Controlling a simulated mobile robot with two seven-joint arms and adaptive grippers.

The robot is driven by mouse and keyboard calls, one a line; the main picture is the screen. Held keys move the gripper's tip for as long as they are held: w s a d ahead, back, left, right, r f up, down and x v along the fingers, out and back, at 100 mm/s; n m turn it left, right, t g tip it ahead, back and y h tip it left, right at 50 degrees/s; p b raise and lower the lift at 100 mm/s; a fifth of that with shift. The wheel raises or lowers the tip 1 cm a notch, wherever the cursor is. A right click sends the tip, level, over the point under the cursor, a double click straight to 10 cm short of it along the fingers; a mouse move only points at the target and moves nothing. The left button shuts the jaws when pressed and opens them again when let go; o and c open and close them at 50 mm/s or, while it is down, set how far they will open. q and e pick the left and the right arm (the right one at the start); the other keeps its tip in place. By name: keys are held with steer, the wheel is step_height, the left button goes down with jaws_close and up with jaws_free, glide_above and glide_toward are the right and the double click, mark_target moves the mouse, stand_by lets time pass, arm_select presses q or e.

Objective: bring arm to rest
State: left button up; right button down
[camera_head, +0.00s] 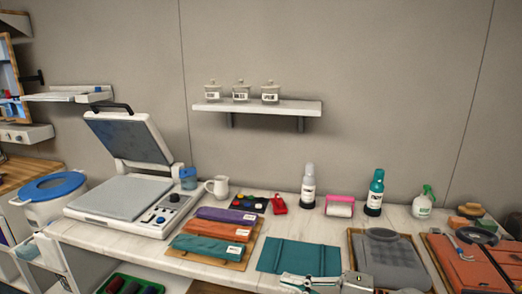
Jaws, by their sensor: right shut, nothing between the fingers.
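My right gripper (288,281) shows at the bottom edge of the head view, coming in from the right. It is shut and empty, its fingers pointing left. It lies in the picture just below the teal mat (300,257), over the front part of the counter (255,272). I cannot tell how high above the counter it is. The rest of the right arm is cut off by the frame. My left gripper is not in view.
A wooden board (207,264) with folded cloths is to the left. An open press (125,205), bottles (375,192) and a wall shelf (258,107) stand behind.

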steer(key=s+d+f+m+t+h, duration=0.2)
steer(key=d+f+m+t+h, duration=0.25)
steer(key=f+m, duration=0.4)
steer(key=s+d+f+m+t+h, duration=0.35)
steer(key=d+f+m+h, duration=0.3)
steer(key=m, duration=0.35)
steer(key=s+d+f+m+g+h, duration=0.2)
steer(key=s+f+m+g, duration=0.2)
steer(key=s+f, duration=0.8)
step_height(320, 180, down, 3)
steer(key=shift+f+m, duration=0.2)
steer(key=shift+m, duration=0.25)
